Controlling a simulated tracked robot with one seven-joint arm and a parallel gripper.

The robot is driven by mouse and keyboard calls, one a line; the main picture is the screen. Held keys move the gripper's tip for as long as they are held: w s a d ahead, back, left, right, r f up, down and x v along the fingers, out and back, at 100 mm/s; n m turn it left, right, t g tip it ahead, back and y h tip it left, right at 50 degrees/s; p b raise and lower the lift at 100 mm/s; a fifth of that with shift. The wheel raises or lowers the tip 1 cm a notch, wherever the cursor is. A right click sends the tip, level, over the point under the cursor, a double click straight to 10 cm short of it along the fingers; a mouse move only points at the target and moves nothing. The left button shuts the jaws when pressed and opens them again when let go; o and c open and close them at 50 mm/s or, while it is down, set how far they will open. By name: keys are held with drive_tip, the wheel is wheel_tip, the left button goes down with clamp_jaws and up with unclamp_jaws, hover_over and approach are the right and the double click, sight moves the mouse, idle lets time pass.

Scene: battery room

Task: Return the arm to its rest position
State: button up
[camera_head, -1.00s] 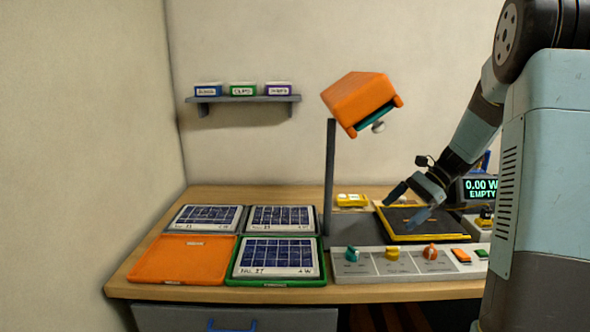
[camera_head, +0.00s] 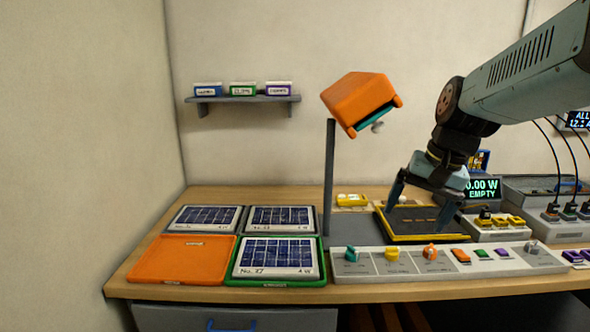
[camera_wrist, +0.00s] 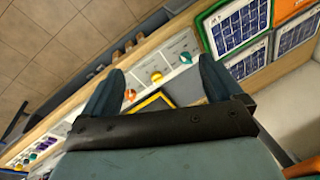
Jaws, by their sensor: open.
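My gripper (camera_head: 424,209) is open and empty in the head view. Its fingers point down above the dark test pad with a yellow frame (camera_head: 412,237), whose surface bears no panel. In the wrist view, my gripper (camera_wrist: 163,84) shows two dark fingers spread apart with nothing between them. The yellow frame (camera_wrist: 153,102) shows partly between the fingers there; the gripper body hides the rest. My arm reaches in from the upper right in the head view.
A control strip with knobs (camera_head: 372,265) runs along the bench front. An orange lamp (camera_head: 360,99) on a grey post (camera_head: 329,180) stands left of my gripper. Solar panels (camera_head: 277,257) and an empty orange tray (camera_head: 160,260) lie left. A display (camera_head: 484,190) reads "0.00 W EMPTY".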

drive_tip(key=s+r+n+t+h, duration=0.1)
drive_tip(key=s+n+t+h, duration=0.1)
drive_tip(key=s, duration=0.6)
drive_tip(key=shift+d+r+n+t, duration=0.15)
drive_tip(key=shift+n+t, duration=0.55)
drive_tip(key=shift+n, duration=0.3)
drive_tip(key=shift+s, duration=0.1)
